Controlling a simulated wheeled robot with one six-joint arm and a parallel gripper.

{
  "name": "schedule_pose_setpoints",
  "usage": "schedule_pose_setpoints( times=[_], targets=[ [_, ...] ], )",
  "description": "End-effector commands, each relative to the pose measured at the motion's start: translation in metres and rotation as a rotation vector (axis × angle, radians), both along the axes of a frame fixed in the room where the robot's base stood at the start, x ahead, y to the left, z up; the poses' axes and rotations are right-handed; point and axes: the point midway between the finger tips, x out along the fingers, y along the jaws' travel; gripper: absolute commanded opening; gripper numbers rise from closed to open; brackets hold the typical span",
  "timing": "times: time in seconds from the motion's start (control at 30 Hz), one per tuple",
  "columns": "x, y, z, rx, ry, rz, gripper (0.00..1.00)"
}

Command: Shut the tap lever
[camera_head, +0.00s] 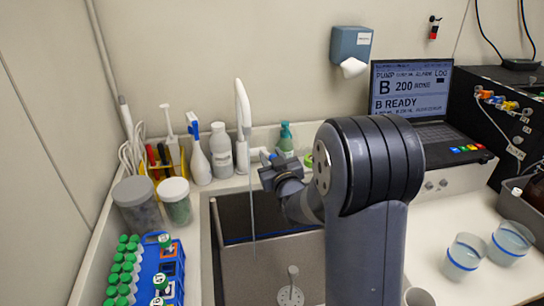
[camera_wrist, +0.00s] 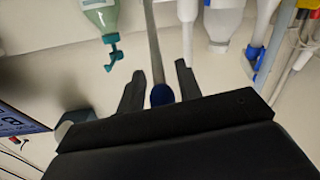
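The white tap (camera_head: 243,115) stands at the back edge of the sink, with a thin pale stream running down from it into the basin. A small blue-tipped piece, seemingly the lever (camera_head: 267,156), shows just above my gripper (camera_head: 270,172). In the wrist view, a grey bar ends in a dark blue tip (camera_wrist: 162,95) between the two fingers of my gripper (camera_wrist: 160,83). The fingers are apart, with gaps visible beside the tip. I cannot tell whether either finger touches it. My arm hides part of the sink.
Bottles and brushes (camera_head: 200,155) stand left of the tap. A green soap bottle (camera_head: 286,138) stands close to its right, also seen in the wrist view (camera_wrist: 103,18). A laptop (camera_head: 411,90) is at the back right. Beakers (camera_head: 465,255) and a tube rack (camera_head: 160,270) flank the sink.

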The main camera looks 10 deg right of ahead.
Motion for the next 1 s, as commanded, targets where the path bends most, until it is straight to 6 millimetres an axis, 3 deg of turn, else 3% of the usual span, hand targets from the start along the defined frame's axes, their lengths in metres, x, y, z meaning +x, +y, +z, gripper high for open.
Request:
schedule_pose_setpoints(
  times=[0.2, 0.6, 1.0],
  targets=[
    [0.0001, 0.0, -0.0003, 0.0, 0.0, 0.0, 0.33],
    [-0.0002, -0.0001, -0.0003, 0.0, 0.0, 0.0, 0.01],
    [0.0021, 0.0001, 0.0065, 0.0, 0.02, 0.001, 0.0]
  ],
)
